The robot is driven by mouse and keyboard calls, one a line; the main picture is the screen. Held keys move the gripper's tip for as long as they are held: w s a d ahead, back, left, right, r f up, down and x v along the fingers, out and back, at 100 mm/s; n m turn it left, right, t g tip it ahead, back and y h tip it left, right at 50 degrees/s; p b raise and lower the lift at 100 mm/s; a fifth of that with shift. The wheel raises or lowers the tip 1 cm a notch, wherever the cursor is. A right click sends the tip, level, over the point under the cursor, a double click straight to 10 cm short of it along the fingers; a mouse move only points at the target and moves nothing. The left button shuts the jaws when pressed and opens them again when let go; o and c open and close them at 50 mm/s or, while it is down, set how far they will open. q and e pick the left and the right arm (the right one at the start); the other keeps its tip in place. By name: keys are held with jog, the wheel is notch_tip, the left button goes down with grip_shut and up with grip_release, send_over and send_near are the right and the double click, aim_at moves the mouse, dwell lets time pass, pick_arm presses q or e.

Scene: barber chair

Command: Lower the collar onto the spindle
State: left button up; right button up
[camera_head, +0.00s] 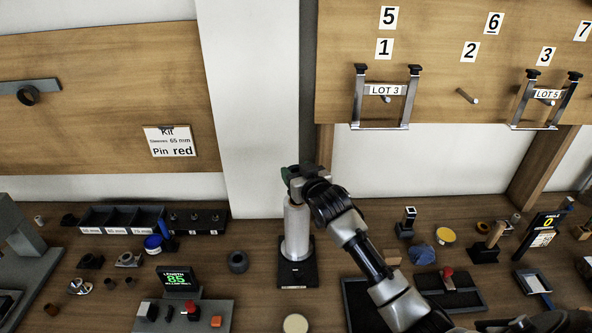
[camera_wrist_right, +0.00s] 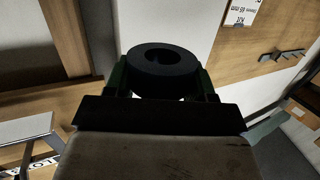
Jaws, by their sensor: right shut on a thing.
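My right gripper (camera_head: 293,176) comes in from the lower right and is at the top of the spindle (camera_head: 297,228), a thick pale metal cylinder standing upright on a black square base (camera_head: 298,276). In the right wrist view my right gripper (camera_wrist_right: 160,80) is shut on the collar (camera_wrist_right: 140,66), a thick dark ring with a round hole, held between its dark green fingers. In the head view the gripper mostly hides the collar and the spindle's top, so I cannot tell whether they touch. My left gripper is not in view.
A loose dark ring (camera_head: 238,262) lies on the bench left of the spindle. A display reading 85 (camera_head: 178,279) stands behind a control box (camera_head: 170,315). A black compartment tray (camera_head: 120,219) is at the back left. A dark tray (camera_head: 358,298) lies beside my right arm.

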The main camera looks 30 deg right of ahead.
jog(key=shift+w+f, duration=0.1)
jog(key=shift+f, duration=0.4)
jog(key=shift+w+f+b, duration=0.1)
jog(key=shift+f+b, duration=0.25)
jog(key=shift+b, duration=0.15)
jog(key=shift+f+b, duration=1.2)
notch_tip(320, 180, down, 2)
jog(key=shift+f+b, duration=0.15)
jog(key=shift+b, duration=1.05)
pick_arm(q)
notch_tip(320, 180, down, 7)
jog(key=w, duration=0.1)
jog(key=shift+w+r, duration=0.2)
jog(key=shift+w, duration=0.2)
pick_arm(e)
jog(key=shift+f, duration=0.7)
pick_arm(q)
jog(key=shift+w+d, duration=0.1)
pick_arm(e)
jog(key=o, duration=1.1)
